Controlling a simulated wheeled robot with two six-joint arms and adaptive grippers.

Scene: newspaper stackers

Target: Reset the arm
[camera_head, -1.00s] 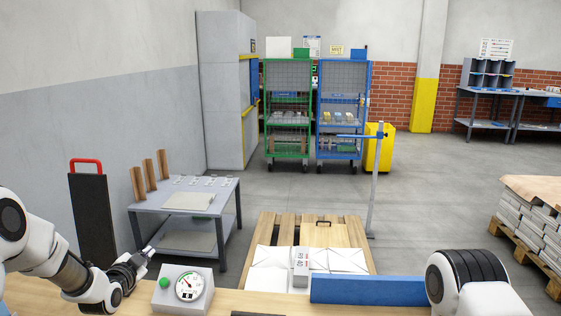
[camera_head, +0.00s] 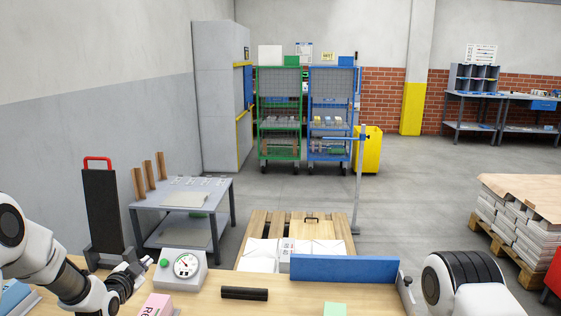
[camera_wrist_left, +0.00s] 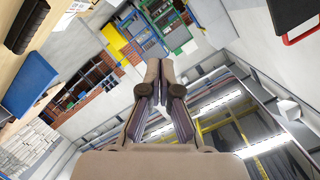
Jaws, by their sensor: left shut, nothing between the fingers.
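My left gripper (camera_head: 137,266) is at the lower left in the head view, above the wooden bench, beside a grey box with a round dial (camera_head: 181,268). In the left wrist view the left gripper (camera_wrist_left: 157,66) has its fingers together with nothing between them. It points away from the bench, toward the room and ceiling. My right arm shows only as a dark, ribbed white link at the lower right of the head view; its gripper is out of frame.
The bench (camera_head: 215,305) holds a black bar (camera_head: 244,294), a blue board (camera_head: 345,269), a pink item (camera_head: 157,305) and a green pad (camera_head: 335,309). A grey side table (camera_head: 185,205) stands at left, near a black panel with a red handle (camera_head: 101,210). Open floor lies beyond.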

